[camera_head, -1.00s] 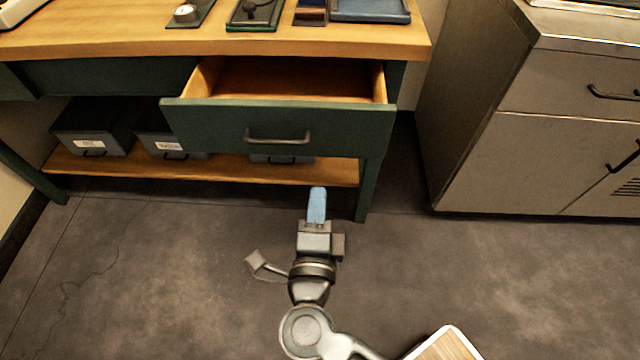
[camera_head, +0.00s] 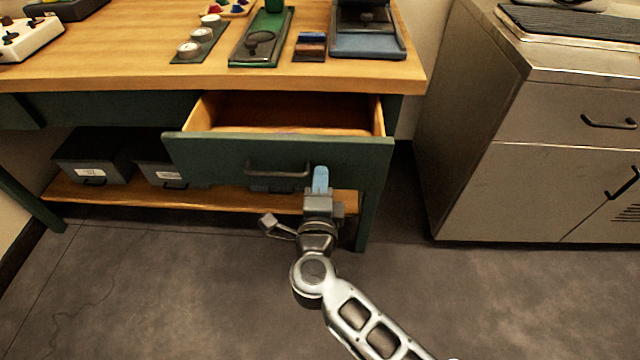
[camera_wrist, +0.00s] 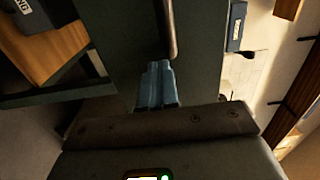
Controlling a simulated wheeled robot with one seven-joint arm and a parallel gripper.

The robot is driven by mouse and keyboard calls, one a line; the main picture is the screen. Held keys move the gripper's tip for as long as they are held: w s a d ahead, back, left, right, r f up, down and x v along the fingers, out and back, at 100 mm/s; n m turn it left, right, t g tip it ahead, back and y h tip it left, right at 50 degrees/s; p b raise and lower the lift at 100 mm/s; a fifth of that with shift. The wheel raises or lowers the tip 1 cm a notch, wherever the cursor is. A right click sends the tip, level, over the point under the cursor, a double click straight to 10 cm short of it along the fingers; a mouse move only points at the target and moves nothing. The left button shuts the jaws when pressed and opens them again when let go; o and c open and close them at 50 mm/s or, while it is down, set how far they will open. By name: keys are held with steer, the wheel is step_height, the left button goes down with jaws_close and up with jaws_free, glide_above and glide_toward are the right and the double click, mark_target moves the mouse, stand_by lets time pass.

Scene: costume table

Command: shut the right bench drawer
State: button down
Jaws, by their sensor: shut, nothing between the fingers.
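The right bench drawer (camera_head: 220,158) is pulled open, with its wooden inside showing and its dark green front standing out from the bench. Its dark bar handle (camera_head: 277,172) runs across the front. My gripper (camera_head: 320,172) is shut and empty, its blue fingertips in front of the drawer front, just right of the handle. In the wrist view my fingers (camera_wrist: 157,82) point at the green drawer front (camera_wrist: 205,60), beside the handle (camera_wrist: 171,25). I cannot tell whether the fingertips touch the front.
The wooden bench top (camera_head: 130,65) holds trays and small items. Grey boxes (camera_head: 92,158) stand on the lower shelf (camera_head: 120,195). A metal cabinet (camera_head: 480,150) stands to the right. The floor in front is clear.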

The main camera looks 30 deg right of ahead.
steer(key=x, duration=1.7)
steer(key=shift+w+d+f, duration=0.1)
steer(key=shift+w, duration=0.1)
steer(key=shift+w+d, duration=0.3)
steer(key=shift+w, duration=0.1)
steer(key=shift+d+r, duration=0.1)
steer(key=shift+r, duration=0.1)
steer(key=shift+w+d, duration=0.1)
